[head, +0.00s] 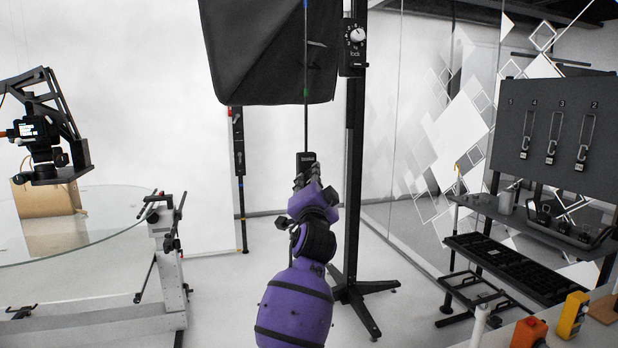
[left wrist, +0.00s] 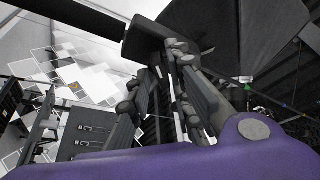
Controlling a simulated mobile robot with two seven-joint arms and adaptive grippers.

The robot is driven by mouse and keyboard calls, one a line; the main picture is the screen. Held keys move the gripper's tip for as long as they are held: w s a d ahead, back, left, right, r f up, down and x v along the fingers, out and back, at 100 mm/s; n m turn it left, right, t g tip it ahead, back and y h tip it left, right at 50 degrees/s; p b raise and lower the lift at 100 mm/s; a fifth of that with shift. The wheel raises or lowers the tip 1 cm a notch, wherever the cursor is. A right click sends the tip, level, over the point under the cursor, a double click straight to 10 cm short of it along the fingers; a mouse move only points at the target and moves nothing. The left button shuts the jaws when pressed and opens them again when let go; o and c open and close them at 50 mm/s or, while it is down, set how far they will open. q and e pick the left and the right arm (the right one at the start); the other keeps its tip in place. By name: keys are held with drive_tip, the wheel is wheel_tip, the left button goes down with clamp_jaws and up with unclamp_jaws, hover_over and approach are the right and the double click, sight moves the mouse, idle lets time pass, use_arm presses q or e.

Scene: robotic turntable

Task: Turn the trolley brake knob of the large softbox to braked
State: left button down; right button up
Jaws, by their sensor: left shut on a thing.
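The large softbox (head: 265,50) hangs dark at the top middle, with a thin rod (head: 306,120) running down in front of it. A small black block (head: 306,157) shows at the rod's lower end. My left gripper (head: 304,176) is just below and against this block, shut on it as far as I can tell; the contact is partly hidden. In the left wrist view a dark block (left wrist: 155,38) stands at the fingertips. A round white-marked knob on a black plate (head: 356,36) sits higher up on the black stand, apart from the gripper. Which knob is the trolley brake is unclear.
The black stand (head: 352,200) rises just right of my arm, its feet spread on the floor. A glass turntable (head: 115,225) is at the left, under a camera arm (head: 45,120). A rack with a hook panel (head: 560,130) stands at the right.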

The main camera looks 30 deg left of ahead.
use_arm(q)
drive_tip(key=m+h, duration=0.1)
drive_tip(key=m, duration=0.2)
drive_tip(key=r+m, duration=0.1)
drive_tip(key=m, duration=0.1)
drive_tip(key=m+g+h, duration=0.1)
drive_tip(key=m, duration=0.2)
drive_tip(key=shift+s+r+m+h, duration=0.2)
drive_tip(key=shift+r+m+h, duration=0.05)
drive_tip(key=shift+m+h, duration=0.05)
drive_tip(key=shift+r+m, duration=0.1)
drive_tip(key=shift+m, duration=0.2)
drive_tip(key=c, duration=1.8)
unclamp_jaws()
drive_tip(key=shift+w, duration=0.1)
drive_tip(key=shift+f+g, duration=0.25)
drive_tip(key=shift+g, duration=0.05)
drive_tip(key=shift+f, duration=0.25)
drive_tip(key=v, duration=1.2)
drive_tip(key=shift+a+r, duration=0.1)
